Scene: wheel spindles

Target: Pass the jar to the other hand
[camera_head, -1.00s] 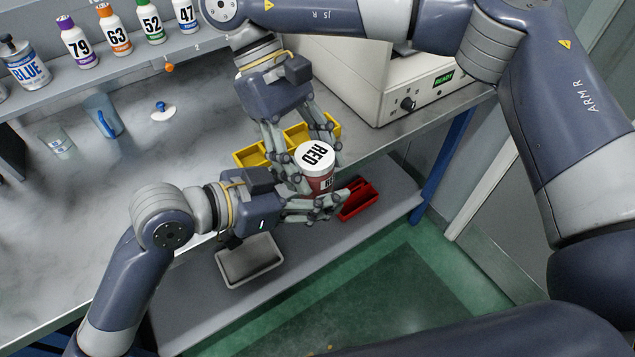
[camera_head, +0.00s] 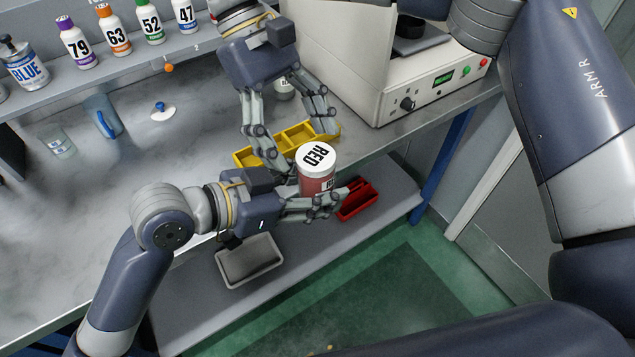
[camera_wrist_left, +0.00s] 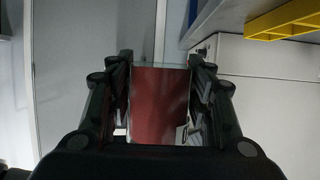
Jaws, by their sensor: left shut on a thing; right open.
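The jar (camera_head: 317,172) is clear with red contents and a white lid reading RED. It stands upright in my left gripper (camera_head: 322,207), which is shut on its lower part in front of the bench edge. In the left wrist view the jar's red body (camera_wrist_left: 160,104) sits between both fingers of my left gripper (camera_wrist_left: 160,95). My right gripper (camera_head: 292,125) is open and empty, above and to the left of the jar, over the yellow tray. Its fingers are spread apart and clear of the lid.
A yellow divided tray (camera_head: 243,156) lies on the bench behind the jar. A white machine (camera_head: 360,85) stands at the back right. A red bin (camera_head: 358,203) and a grey tray (camera_head: 222,271) are on the lower shelf. Numbered bottles (camera_head: 115,32) line the upper shelf.

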